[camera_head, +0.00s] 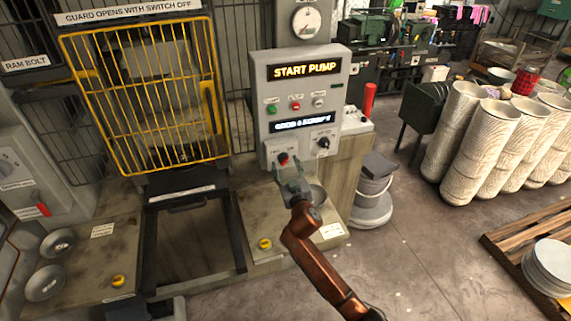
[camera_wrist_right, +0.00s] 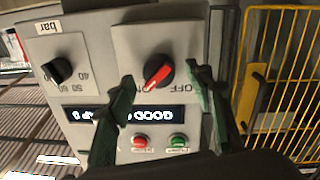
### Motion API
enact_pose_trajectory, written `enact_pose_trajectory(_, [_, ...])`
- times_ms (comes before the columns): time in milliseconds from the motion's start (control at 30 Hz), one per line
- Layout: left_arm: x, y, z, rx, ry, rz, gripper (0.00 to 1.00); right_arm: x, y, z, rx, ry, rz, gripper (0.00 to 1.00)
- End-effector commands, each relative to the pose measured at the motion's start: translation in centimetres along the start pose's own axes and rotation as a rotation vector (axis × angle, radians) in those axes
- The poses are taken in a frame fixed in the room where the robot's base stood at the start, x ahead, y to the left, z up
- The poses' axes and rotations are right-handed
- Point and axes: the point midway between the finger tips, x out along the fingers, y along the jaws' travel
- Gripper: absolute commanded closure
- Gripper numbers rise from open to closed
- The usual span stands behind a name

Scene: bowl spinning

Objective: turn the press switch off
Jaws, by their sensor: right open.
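The press switch (camera_head: 283,158) is a red-and-black rotary knob low on the left of the grey control panel (camera_head: 305,88). In the right wrist view the knob (camera_wrist_right: 158,72) sits on a grey plate with OFF and ON labels, seen upside down. Its red bar is slanted, with its lower end on the ON side. My right gripper (camera_head: 290,178) is open in front of the switch. In the right wrist view its dark fingers (camera_wrist_right: 160,95) stand on either side of the knob; I cannot tell if they touch it. My left gripper is not in view.
Another black knob (camera_head: 323,142) is to the right of the switch. Green, red and white buttons lie above, under a START PUMP display (camera_head: 304,68). A yellow guard (camera_head: 150,95) is at left.

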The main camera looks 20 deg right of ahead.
Motion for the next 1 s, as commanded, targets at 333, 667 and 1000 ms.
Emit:
enact_pose_trajectory(333, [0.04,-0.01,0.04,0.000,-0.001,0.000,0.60,1.47,0.04,0.07,0.000,-0.001,0.001,0.52])
enact_pose_trajectory(667, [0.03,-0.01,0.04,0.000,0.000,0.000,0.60,1.43,0.07,0.06,-0.001,-0.001,0.001,0.67])
enact_pose_trajectory(1000, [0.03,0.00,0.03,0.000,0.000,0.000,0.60,1.42,0.04,0.07,-0.001,-0.001,0.001,0.91])
